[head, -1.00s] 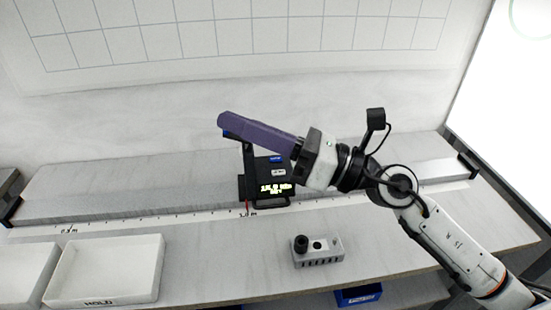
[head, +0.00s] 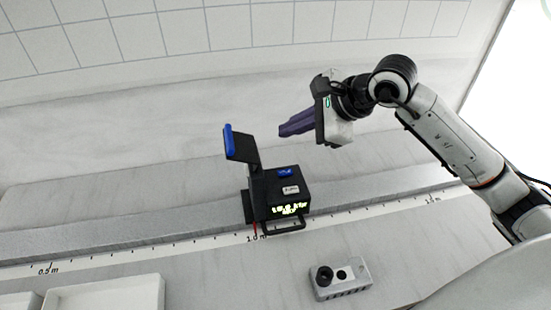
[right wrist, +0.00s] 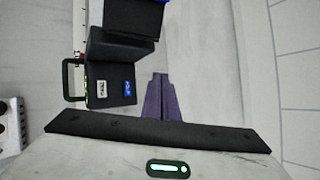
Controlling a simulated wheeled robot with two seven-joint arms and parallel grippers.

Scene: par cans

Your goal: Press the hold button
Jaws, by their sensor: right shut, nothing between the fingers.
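A black device (head: 262,206) stands on the long grey rail along the scale. It has a lit yellow-green display (head: 290,210), a small blue button (head: 284,172) and a light grey button (head: 291,189) on top; their lettering is too small to read. A black arm with a blue-edged end (head: 230,142) rises from its back. My right gripper (head: 283,131), with purple fingers, is shut and empty, up and to the right of the device, apart from it. In the right wrist view, the fingers (right wrist: 161,95) lie beside the blue button (right wrist: 127,87) and grey button (right wrist: 103,88). My left gripper is out of view.
A white tray (head: 105,294) is at the lower left. The rail is clear on both sides of the device.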

